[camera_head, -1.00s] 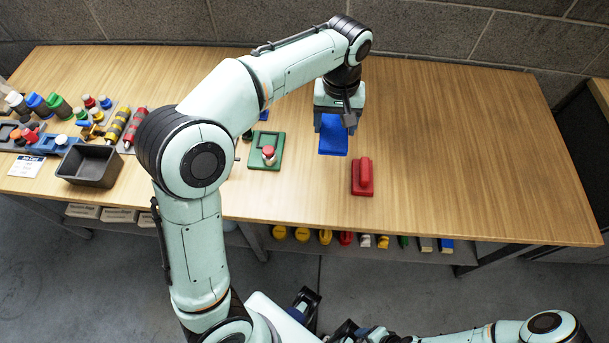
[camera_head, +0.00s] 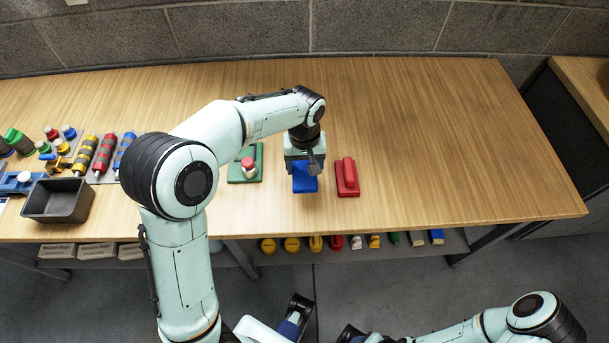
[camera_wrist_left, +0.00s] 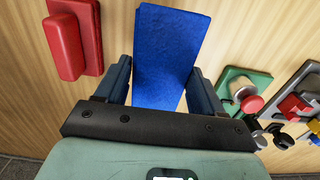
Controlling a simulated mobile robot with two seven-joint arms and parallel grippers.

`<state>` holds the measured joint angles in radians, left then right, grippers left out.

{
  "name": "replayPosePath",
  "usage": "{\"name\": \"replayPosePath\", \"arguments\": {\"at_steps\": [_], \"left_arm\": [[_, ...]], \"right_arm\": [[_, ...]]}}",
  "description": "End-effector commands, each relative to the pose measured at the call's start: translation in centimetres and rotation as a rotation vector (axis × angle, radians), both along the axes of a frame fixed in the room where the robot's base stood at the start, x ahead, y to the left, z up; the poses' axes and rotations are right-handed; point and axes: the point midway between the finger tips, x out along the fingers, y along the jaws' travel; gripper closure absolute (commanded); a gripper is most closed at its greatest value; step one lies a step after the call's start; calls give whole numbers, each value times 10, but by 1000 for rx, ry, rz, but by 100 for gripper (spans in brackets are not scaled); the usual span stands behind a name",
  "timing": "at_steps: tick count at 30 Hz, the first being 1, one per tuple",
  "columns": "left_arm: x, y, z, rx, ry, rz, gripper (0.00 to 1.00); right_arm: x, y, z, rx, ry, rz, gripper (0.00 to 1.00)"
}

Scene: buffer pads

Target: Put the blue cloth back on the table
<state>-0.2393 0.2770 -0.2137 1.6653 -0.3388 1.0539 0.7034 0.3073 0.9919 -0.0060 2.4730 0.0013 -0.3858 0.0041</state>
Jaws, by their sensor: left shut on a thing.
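The blue cloth (camera_head: 305,178) is a flat blue rectangle at my left gripper (camera_head: 304,166), over the front middle of the table (camera_head: 430,150). In the left wrist view the cloth (camera_wrist_left: 168,52) stretches away from between the two fingers of my left gripper (camera_wrist_left: 160,85), which is shut on it. I cannot tell whether the cloth touches the tabletop. My right arm (camera_head: 490,325) is at the bottom right of the head view; the state of its gripper cannot be made out.
A red block with a handle (camera_head: 346,178) lies just right of the cloth. A green pad with a red-topped piece (camera_head: 246,168) lies to its left. A black bin (camera_head: 59,200) and several coloured tools stand farther left. The table's right side is clear.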

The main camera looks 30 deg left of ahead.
Motion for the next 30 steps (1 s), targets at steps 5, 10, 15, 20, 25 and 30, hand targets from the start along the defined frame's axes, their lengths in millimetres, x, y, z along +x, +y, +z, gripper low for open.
{"name": "replayPosePath", "arguments": {"at_steps": [5, 10, 15, 20, 25, 30], "left_arm": [[0, 0, -16, 1, 3, -1, 60], [0, 0, -42, 1, 3, 0, 60], [0, 0, -50, 0, 0, 0, 60], [0, 0, -49, 1, -1, 0, 60], [0, 0, -54, 0, 0, 0, 60], [0, 0, -52, 0, 0, 0, 6]], "right_arm": [[-1, 0, -2, 0, 1, 0, 44], [-1, 0, -6, 0, 0, 0, 44], [-1, 0, -6, 0, -1, 0, 44], [-1, 0, -6, 0, -1, 0, 44], [0, 0, -8, -1, -4, -1, 44], [0, 0, -7, -1, -4, -1, 44]]}}
